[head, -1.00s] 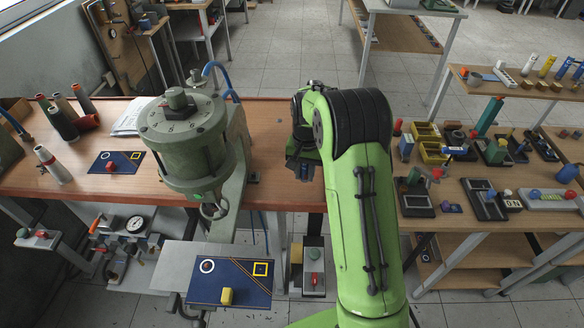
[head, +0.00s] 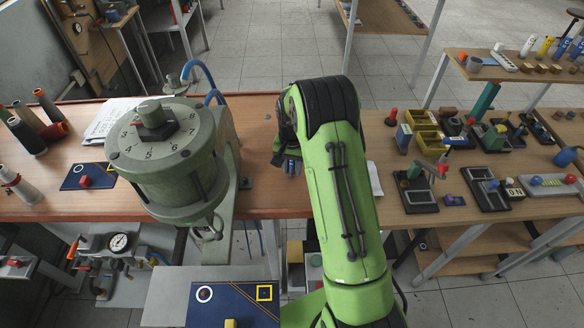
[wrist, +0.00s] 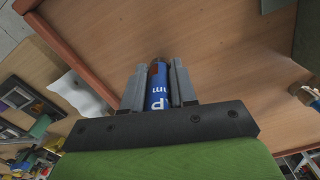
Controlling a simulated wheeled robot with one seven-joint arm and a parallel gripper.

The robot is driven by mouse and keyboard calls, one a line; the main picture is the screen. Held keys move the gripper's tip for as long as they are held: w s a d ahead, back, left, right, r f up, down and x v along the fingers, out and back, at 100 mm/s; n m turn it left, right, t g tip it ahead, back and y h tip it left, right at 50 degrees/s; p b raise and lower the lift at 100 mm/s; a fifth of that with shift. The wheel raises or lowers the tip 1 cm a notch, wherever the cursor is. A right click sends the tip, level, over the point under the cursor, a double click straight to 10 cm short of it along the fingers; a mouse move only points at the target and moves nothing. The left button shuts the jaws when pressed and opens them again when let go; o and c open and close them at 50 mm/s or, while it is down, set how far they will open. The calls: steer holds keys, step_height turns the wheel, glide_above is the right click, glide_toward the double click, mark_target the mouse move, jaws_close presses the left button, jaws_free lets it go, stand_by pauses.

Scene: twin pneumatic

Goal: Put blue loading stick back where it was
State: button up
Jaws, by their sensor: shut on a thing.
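The blue loading stick (wrist: 158,92) is a blue cylinder with white lettering and a dark end, seen in the wrist view. My gripper (wrist: 160,70) is shut on it, one grey finger on each side, with the stick pointing along the fingers. In the head view my gripper (head: 290,165) hangs over the brown worktable (head: 262,198), right of the green press (head: 170,160). Only a small blue part shows there; my arm hides the rest. I cannot tell the height of the stick above the table.
A upper right shelf (head: 460,66) holds upright white, yellow (head: 544,46) and blue tubes and several wooden blocks. The right table (head: 390,220) is crowded with devices and yellow bins (head: 425,140). A white paper (head: 374,178) lies beside my arm.

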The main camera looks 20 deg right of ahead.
steer(key=shift+f, duration=0.45)
steer(key=o, duration=0.9)
steer(key=shift+o, duration=0.2)
